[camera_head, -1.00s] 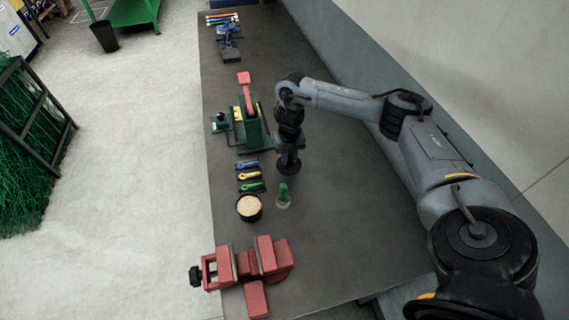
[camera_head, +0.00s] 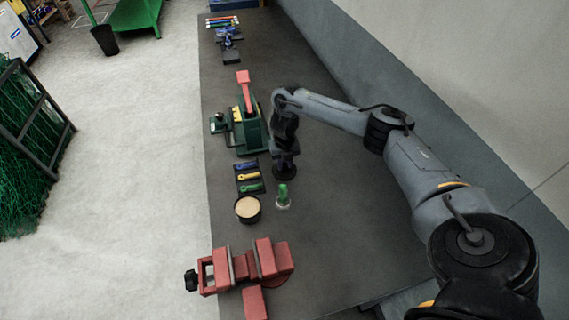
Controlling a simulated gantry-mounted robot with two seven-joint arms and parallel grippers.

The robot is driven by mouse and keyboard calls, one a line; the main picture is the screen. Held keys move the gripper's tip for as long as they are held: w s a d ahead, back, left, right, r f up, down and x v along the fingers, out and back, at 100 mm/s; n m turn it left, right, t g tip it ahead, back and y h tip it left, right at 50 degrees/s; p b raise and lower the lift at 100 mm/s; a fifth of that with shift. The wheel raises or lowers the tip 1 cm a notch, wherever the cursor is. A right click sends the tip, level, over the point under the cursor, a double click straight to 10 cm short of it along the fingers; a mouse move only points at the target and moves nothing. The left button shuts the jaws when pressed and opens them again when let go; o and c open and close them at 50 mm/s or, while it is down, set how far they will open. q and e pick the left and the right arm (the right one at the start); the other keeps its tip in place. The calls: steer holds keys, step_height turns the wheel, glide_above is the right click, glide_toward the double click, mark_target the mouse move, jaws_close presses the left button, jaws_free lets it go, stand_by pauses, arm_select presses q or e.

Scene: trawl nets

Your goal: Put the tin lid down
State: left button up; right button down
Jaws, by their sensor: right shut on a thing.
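The tin lid (camera_head: 285,172) is a dark round disc under my right gripper (camera_head: 284,163), right of the tool tray. My right gripper points down and is shut on the lid. Whether the lid touches the bench (camera_head: 340,230) or hangs just above it, I cannot tell. The open tin (camera_head: 248,217), dark-walled with pale tan contents, stands in front and to the left of the lid. My left gripper is not in view.
A green-capped bottle (camera_head: 283,195) stands close in front of the lid. A tray of coloured tools (camera_head: 250,178) and a green press with a red handle (camera_head: 248,128) are to the left. A red vise (camera_head: 245,268) is at the front. The bench right of the bottle is clear.

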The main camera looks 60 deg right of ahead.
mark_target(284, 165)
steer(key=shift+f, duration=0.15)
steer(key=c, duration=0.9)
jaws_free()
steer(key=shift+c, duration=0.2)
step_height(284, 165, up, 12)
steer(key=p, duration=0.7)
steer(key=shift+r, duration=0.2)
